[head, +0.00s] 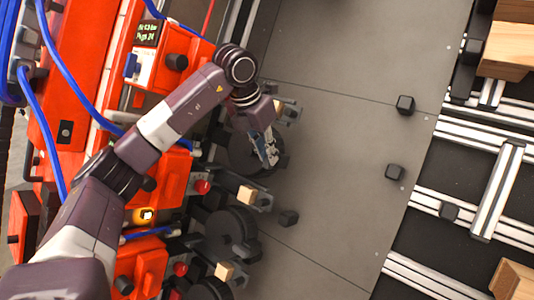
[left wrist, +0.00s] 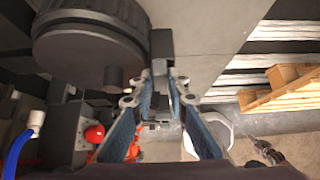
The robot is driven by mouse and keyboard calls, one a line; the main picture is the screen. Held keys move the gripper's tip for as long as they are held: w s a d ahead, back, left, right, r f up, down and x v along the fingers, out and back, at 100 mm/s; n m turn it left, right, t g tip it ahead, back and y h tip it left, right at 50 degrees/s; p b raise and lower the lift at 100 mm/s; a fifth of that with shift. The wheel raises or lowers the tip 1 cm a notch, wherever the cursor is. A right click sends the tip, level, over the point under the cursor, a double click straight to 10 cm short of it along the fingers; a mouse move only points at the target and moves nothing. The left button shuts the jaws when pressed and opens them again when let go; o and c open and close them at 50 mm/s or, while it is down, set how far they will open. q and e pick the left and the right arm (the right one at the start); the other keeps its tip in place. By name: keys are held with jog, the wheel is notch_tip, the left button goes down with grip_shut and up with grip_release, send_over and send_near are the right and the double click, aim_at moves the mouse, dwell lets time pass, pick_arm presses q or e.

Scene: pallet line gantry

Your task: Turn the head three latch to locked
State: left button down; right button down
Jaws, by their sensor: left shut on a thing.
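My left gripper (head: 268,152) reaches over a round black wheel-like head (head: 238,152) on the orange machine line. In the left wrist view its two blue-grey fingers (left wrist: 162,82) close on a dark grey block-shaped latch (left wrist: 161,46) beside the large dark round head (left wrist: 90,45). The fingers hide part of the latch. I cannot read any mark showing whether it is locked. A small grey jointed shape (left wrist: 266,151) at the lower right of the left wrist view looks like my right gripper; its fingers are too small to judge.
More black wheels (head: 230,233) with wooden blocks (head: 247,194) stand along the line. Dark knobs (head: 405,104) stick up from the grey plate (head: 350,60). Blue hoses (head: 55,120) run on the left. Metal rails (head: 497,190) and wood (head: 510,45) lie at the right.

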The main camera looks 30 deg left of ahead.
pick_arm(q)
jog(key=shift+d+m+y, duration=0.3)
jog(key=shift+m+y, duration=0.7)
jog(key=shift+s+d+f+m+t+y+b, duration=0.2)
jog(key=shift+m+t+y+b, duration=0.9)
jog(key=shift+m+b, duration=1.25)
jog(key=shift+s+d+f+m+t+y+b, duration=0.25)
jog(key=shift+m+t+y+b, duration=1)
jog(key=shift+b, duration=2.15)
jog(key=shift+d+f+m+t+y+b, duration=0.1)
jog(key=shift+f+m+t+y+b, duration=0.55)
jog(key=shift+m+b, duration=1.8)
jog(key=shift+r+n+y+b, duration=0.3)
jog(key=shift+n+y+b, duration=0.1)
jog(key=shift+n+b, duration=0.05)
jog(key=c, duration=1.9)
grip_release()
